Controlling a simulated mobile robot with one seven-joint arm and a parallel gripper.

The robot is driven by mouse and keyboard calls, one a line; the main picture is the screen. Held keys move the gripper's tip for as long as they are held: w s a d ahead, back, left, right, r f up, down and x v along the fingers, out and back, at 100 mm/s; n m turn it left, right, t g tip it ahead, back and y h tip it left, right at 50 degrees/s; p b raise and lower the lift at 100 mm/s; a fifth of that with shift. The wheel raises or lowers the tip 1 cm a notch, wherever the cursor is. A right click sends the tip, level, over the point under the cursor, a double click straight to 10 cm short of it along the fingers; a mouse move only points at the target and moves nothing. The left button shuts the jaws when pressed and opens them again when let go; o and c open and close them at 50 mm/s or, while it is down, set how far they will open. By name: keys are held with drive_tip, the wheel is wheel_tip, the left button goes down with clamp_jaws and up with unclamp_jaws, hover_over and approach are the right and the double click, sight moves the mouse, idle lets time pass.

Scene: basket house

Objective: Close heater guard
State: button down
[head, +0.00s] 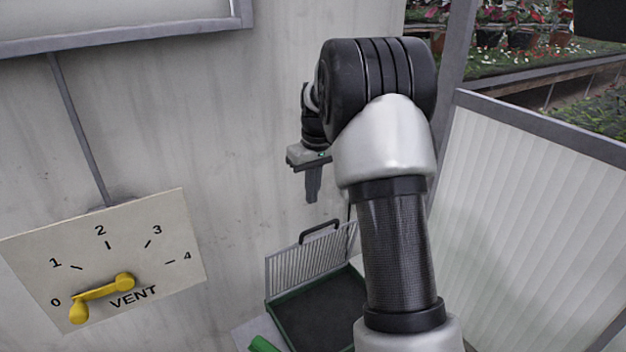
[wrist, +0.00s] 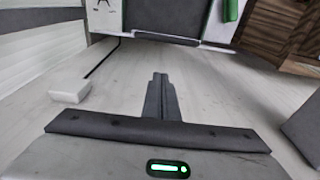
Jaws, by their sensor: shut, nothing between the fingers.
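The heater guard (head: 311,256) looks like a grey slatted panel with a dark bar handle (head: 319,231) on its top edge. It stands raised at the back of a green-edged box (head: 318,310) with a dark inside. My arm hides the box's right side. My gripper (head: 312,198) is shut and empty, fingers pointing down, above and apart from the guard by the wall. In the wrist view my gripper (wrist: 161,76) is shut over the floor. A dark surface with green edges (wrist: 165,17) shows at the top there; I cannot make out the guard's slats.
A vent dial plate (head: 140,250) with a yellow crank (head: 102,288) is on the left wall. A ribbed translucent panel (head: 520,210) stands at the right. In the wrist view a white block (wrist: 70,91) lies left and wooden boards (wrist: 290,30) show upper right.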

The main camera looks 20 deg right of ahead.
sight(319, 235)
drive_tip(key=s+f, duration=0.3)
drive_tip(key=f, duration=0.1)
drive_tip(key=shift+s+d, duration=0.2)
drive_tip(key=shift+d, duration=0.15)
drive_tip(key=shift+f, duration=0.1)
